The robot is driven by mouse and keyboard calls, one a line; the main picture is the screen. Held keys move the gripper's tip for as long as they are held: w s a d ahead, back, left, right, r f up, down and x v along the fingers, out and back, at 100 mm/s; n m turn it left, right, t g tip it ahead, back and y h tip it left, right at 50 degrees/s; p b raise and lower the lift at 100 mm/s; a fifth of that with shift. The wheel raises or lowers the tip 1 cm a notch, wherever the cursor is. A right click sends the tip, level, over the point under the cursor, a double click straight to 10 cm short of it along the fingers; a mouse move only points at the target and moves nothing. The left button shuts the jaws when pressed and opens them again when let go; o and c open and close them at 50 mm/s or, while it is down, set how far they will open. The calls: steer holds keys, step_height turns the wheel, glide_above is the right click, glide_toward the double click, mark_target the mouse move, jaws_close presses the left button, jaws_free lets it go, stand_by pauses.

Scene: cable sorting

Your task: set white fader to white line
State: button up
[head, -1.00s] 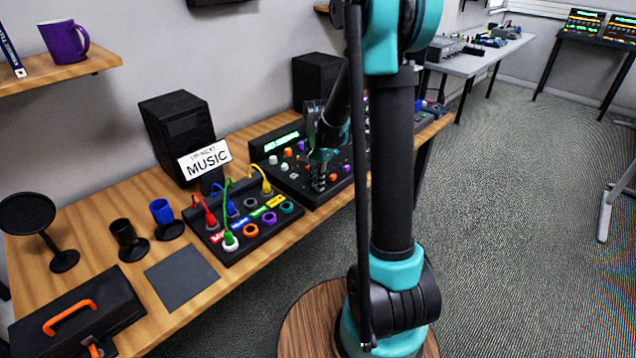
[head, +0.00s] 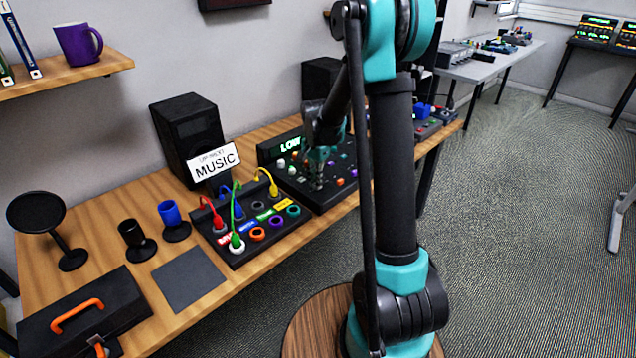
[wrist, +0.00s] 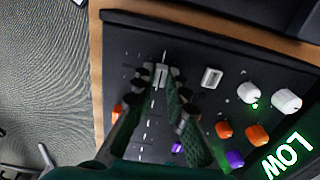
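The dark mixer panel (head: 325,197) stands on the wooden table, and its display (head: 290,145) reads LOW in green. In the wrist view, a small pale fader cap (wrist: 162,74), which looks like the white fader, sits between my fingertips. My gripper (wrist: 161,78) points down at the panel, with one finger on each side of the cap, and appears closed on it. A short white mark (wrist: 165,56) shows just beyond the cap, and fainter ticks run along the track. In the head view my gripper (head: 317,184) is low over the panel; the cap is hidden there.
White knobs (wrist: 286,101), orange knobs (wrist: 257,135) and a purple knob (wrist: 235,159) stand right of my fingers. A pale rectangular control (wrist: 212,77) is close by. A cable box (head: 262,238) with plugged cables and a MUSIC sign (head: 213,162) stand left of the panel.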

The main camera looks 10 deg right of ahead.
steer(key=o, duration=0.4)
step_height(320, 180, up, 12)
stand_by(0.5)
steer(key=shift+s, duration=0.1)
steer(key=s+d+f+n+t, duration=0.1)
steer(key=s+d+f+n, duration=0.1)
steer(key=s, duration=0.6)
steer(key=s+d+f+n+t, duration=0.1)
steer(key=s+f+n, duration=0.3)
steer(key=s, duration=0.5)
steer(key=s+d+f+n+t, duration=0.2)
steer(key=s+d+f+n, duration=0.1)
steer(key=s, duration=0.5)
steer(key=shift+s+d+f+n, duration=0.35)
steer(key=shift+f+n, duration=0.2)
steer(key=shift+n, duration=0.35)
